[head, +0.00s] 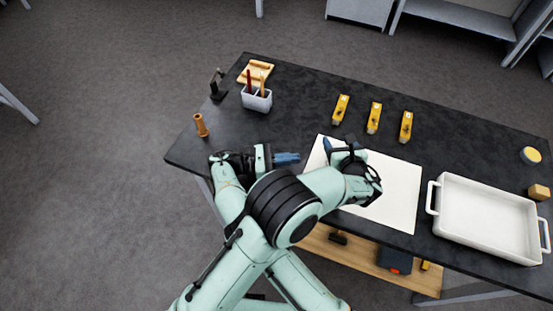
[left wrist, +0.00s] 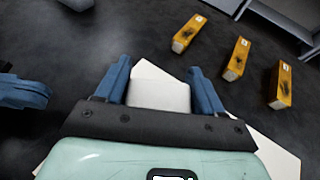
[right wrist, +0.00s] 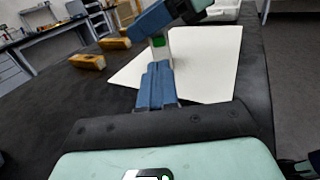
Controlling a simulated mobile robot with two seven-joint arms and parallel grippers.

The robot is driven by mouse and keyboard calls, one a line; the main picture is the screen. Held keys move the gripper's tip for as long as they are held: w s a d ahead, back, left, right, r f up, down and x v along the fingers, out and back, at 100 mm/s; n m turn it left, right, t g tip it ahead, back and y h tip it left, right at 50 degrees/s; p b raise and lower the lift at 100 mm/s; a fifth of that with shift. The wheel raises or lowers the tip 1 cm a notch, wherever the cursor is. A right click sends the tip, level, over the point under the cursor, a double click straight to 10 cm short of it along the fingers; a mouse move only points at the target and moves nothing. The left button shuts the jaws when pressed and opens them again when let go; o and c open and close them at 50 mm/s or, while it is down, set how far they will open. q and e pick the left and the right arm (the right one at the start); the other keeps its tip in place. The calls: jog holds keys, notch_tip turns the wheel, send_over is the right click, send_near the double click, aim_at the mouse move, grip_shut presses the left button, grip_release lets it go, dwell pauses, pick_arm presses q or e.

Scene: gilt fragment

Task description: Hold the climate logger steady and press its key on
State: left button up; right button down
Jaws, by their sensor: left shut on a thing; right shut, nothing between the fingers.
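The climate logger (left wrist: 158,96), a pale box, sits between the blue fingers of my left gripper (left wrist: 162,88) in the left wrist view. In the right wrist view it is a light upright piece with a green patch (right wrist: 159,42), held by the left gripper (right wrist: 165,22) above it. I cannot make out the key or its state.
The white sheet (head: 398,194) lies on the dark table (head: 300,100). Several yellow items stand behind it, one of them here (head: 373,118). A white tray (head: 487,215) is at the right. A pen cup (head: 257,101) and an orange peg (head: 201,125) are at the left.

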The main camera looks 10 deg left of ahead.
pick_arm(q)
jog(key=shift+s+d+f, duration=0.1)
jog(key=shift+s+f, duration=0.1)
jog(key=shift+f, duration=0.3)
pick_arm(e)
jog(key=shift+v, duration=2.2)
jog(key=shift+f, duration=0.1)
pick_arm(q)
jog(key=o, duration=1.2)
jog(key=shift+r, duration=0.2)
